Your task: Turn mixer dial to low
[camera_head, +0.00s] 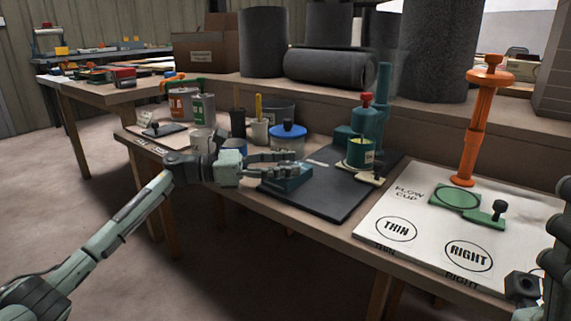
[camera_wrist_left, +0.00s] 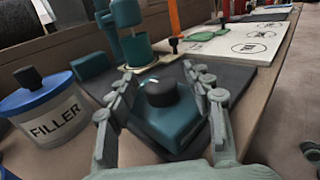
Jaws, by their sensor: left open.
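The mixer (camera_head: 383,105) is a teal stand with a red top knob, over a yellow-green can (camera_head: 360,153). Its dial (camera_wrist_left: 160,92) is a round dark knob with a pale mark near its edge. The dial sits on a teal control box (camera_wrist_left: 170,128), which also shows in the head view (camera_head: 288,182). My left gripper (camera_wrist_left: 160,78) is open, with one finger on each side of the dial. In the head view my left gripper (camera_head: 308,164) is above the box and hides the dial. I cannot tell whether the fingers touch it. Only part of my right arm shows at the right edge.
A blue-lidded FILLER tub (camera_head: 288,138) stands left of the mixer and is close in the left wrist view (camera_wrist_left: 45,110). Several cans and cups stand farther left. A white flow cup board (camera_head: 400,230) with an orange stand (camera_head: 475,130) lies to the right.

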